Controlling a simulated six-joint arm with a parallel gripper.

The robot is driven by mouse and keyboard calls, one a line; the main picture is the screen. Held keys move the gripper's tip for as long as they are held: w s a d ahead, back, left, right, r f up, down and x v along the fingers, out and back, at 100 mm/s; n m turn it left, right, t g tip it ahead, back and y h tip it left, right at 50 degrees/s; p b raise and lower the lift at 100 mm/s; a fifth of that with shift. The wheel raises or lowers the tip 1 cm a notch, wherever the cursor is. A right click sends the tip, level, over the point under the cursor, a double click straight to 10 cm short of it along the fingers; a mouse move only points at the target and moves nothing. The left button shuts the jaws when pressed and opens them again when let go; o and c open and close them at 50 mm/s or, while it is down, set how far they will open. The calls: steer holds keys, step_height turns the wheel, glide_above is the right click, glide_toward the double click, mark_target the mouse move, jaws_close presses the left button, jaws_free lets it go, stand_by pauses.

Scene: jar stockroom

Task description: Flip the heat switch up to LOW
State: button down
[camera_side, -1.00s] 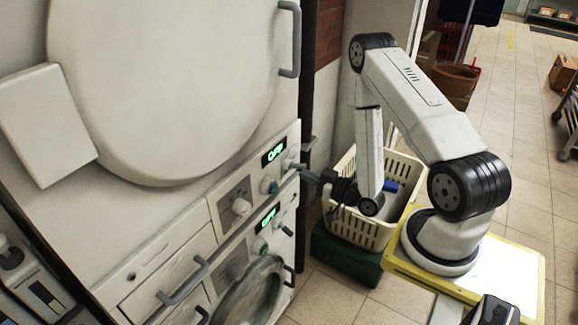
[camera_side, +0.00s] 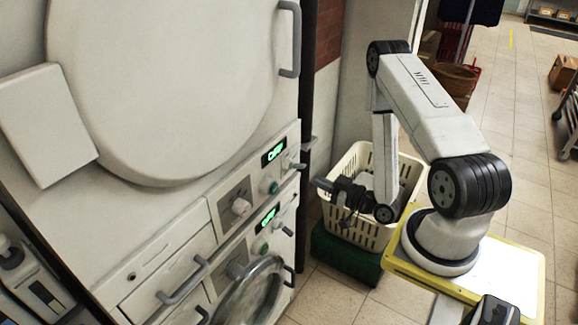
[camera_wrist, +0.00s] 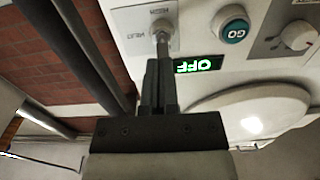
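The heat switch (camera_wrist: 162,34) is a small metal lever on a pale plate at the top of the wrist view, which shows the panel upside down. In the side view the switch (camera_side: 298,166) stands at the right end of the upper control panel. The green display (camera_wrist: 199,64) reads OFF; it also shows in the side view (camera_side: 274,152). My gripper (camera_wrist: 160,66) has its dark fingers together and empty. In the side view my gripper (camera_side: 322,185) is right of and below the switch, apart from the panel. The lever's exact position is too small to tell.
The GO button (camera_wrist: 234,29) and a round dial (camera_wrist: 298,35) sit beside the switch. The lower unit has its own display (camera_side: 267,219) and a round door (camera_side: 250,292). A cream basket (camera_side: 358,232) stands behind my gripper on a green box (camera_side: 343,256).

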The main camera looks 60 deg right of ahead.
steer(key=shift+s+f, duration=0.2)
steer(key=shift+s, duration=1.3)
steer(key=shift+s+f, duration=0.15)
steer(key=shift+s, duration=1.3)
steer(key=shift+a, duration=0.1)
steer(key=w+n+g+y, duration=0.1)
steer(key=w+n+g, duration=0.3)
steer(key=w+g, duration=0.4)
steer(key=s+a+r+m+g+h, duration=0.1)
steer(key=s+a+r+m+g, duration=0.2)
steer(key=a+r+g, duration=0.4)
steer(key=a+r+m, duration=0.1)
steer(key=a+r, duration=0.4)
steer(key=shift+s+a+r, duration=0.15)
steer(key=shift+s+a, duration=0.05)
steer(key=shift+s, duration=0.2)
